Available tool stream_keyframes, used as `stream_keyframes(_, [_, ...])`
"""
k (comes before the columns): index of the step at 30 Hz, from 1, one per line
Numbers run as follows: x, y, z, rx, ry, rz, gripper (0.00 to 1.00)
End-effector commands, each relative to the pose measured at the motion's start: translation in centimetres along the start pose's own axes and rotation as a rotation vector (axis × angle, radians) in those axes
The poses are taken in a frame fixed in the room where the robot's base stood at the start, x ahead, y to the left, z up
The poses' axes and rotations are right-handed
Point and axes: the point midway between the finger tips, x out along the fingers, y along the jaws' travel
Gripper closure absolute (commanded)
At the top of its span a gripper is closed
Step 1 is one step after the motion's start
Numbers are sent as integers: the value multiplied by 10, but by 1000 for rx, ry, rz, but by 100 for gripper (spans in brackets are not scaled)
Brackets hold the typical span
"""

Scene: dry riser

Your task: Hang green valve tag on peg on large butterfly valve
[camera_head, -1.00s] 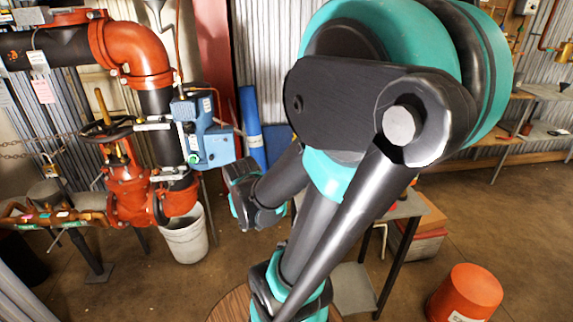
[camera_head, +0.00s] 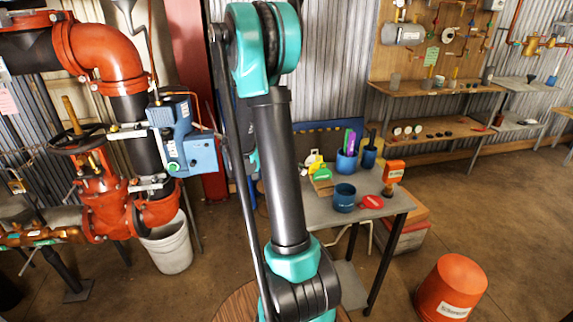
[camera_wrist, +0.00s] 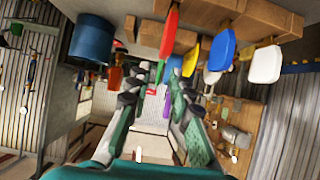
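A green piece (camera_head: 322,174), probably the green valve tag, stands on the small grey table in the head view. In the wrist view a thin green strip (camera_wrist: 160,71) shows just beyond my fingertips; I cannot tell whether it is the same piece. My gripper (camera_wrist: 151,98) is open, its two fingers apart with nothing clearly between them. In the head view it is hidden behind my arm. The large butterfly valve with its blue actuator (camera_head: 197,150) sits on the dark vertical pipe at left. Its peg is too small to make out.
The grey table (camera_head: 385,210) also holds a blue cup (camera_head: 344,199), a red disc (camera_head: 371,201) and an orange-topped item (camera_head: 393,172). Red (camera_wrist: 169,33), blue (camera_wrist: 221,50) and white (camera_wrist: 265,64) pieces show near my gripper. An orange bucket (camera_head: 452,285) stands on open floor.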

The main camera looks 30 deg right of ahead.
Motion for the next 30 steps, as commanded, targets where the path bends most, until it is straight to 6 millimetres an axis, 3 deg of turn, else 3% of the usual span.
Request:
stream_keyframes(8, [10, -1, -2, 28, 16, 9, 79])
stream_keyframes(30, [75, 0, -3, 26, 14, 9, 79])
